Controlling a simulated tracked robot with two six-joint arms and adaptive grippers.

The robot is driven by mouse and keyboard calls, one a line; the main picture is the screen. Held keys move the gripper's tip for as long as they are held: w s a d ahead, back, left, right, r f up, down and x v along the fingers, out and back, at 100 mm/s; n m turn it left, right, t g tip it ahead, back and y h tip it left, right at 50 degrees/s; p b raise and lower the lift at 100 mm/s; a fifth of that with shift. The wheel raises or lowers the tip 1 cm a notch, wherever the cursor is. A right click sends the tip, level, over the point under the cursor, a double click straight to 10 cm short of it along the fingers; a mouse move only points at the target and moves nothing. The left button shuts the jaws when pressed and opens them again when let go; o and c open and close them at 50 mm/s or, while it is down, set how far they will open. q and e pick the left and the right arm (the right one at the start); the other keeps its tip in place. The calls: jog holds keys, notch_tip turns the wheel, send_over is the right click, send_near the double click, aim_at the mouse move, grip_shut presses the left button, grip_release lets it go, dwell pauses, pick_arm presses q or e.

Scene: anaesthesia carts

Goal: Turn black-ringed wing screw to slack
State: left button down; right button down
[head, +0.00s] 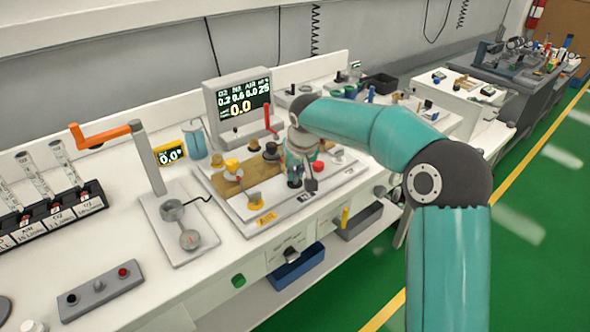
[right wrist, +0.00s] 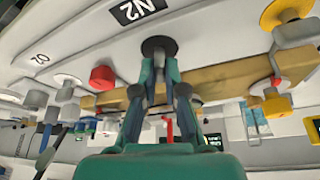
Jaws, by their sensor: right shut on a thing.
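The black-ringed wing screw shows in the right wrist view as a round black ring (right wrist: 159,45) just beyond my fingertips, close to the N2 label. Its wing is hidden between the fingers, so I cannot tell how it is turned. My right gripper (right wrist: 158,78) is shut on it, one finger on each side. In the head view my right gripper (head: 300,172) points down at the wooden-barred panel (head: 235,208), and its own wrist hides most of the screw. My left gripper is not in view.
A red knob (right wrist: 102,78) and a yellow-ringed screw (right wrist: 287,12) flank the gripped one. A monitor (head: 240,105) stands behind the panel. An orange-handled crank post (head: 145,158) stands to the left. A grey button box (head: 100,290) lies at front left.

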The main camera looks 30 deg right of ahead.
jog(key=shift+r+n+y, duration=0.1)
jog(key=shift+n+y, duration=0.2)
jog(key=shift+n, duration=0.4)
jog(key=shift+p, duration=0.3)
jog(key=c, duration=1.2)
grip_release()
jog(key=shift+c, duration=0.2)
jog(key=v, duration=1.1)
jog(key=shift+r, duration=0.3)
jog(key=shift+s, duration=0.15)
